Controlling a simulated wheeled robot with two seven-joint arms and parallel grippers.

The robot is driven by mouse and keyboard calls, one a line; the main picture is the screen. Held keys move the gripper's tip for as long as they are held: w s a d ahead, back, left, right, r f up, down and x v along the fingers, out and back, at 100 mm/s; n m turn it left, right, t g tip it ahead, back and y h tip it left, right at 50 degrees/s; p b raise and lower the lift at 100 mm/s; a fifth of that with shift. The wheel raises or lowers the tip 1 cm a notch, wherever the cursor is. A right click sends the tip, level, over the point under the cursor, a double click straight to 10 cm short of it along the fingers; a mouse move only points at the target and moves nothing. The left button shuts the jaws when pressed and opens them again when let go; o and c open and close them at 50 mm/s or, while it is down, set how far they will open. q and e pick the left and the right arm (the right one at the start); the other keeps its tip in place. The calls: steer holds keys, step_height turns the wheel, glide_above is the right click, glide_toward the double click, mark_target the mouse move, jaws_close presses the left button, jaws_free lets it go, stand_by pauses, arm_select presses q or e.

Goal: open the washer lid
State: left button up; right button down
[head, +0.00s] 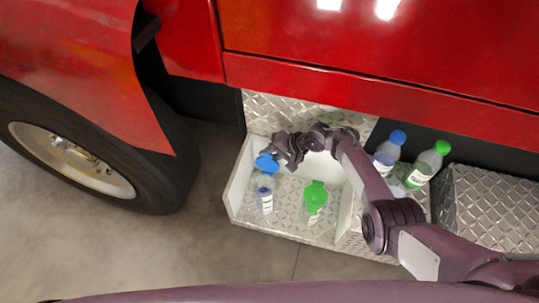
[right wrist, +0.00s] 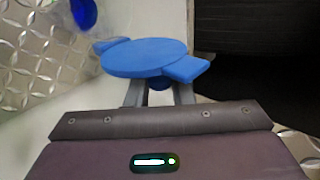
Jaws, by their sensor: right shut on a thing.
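A blue round lid with two flat tabs (head: 267,162) is at the left of the metal-floored bay, and it fills the upper middle of the right wrist view (right wrist: 145,57). I take it to be the washer lid. My right gripper (head: 278,154) reaches in from the right and is shut on it; both fingers show beneath the lid in the wrist view (right wrist: 159,92). I cannot tell whether the lid still touches its seat. My left gripper is not in view.
A small blue-and-white bottle (head: 265,201) stands below the blue lid. A blue-capped bottle (head: 386,158) and a green-capped bottle (head: 427,164) stand at the right. White walls (head: 236,190) edge the bay. The red truck body (head: 370,50) overhangs it; a wheel (head: 75,160) is left.

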stand_by(0.4)
steer(key=c, duration=1.3)
jaws_free()
steer(key=shift+w, duration=0.1)
steer(key=shift+c, duration=0.2)
steer(key=p+v, duration=0.2)
steer(key=v, duration=0.5)
steer(key=shift+d+r, duration=0.2)
steer(key=shift+d, duration=0.05)
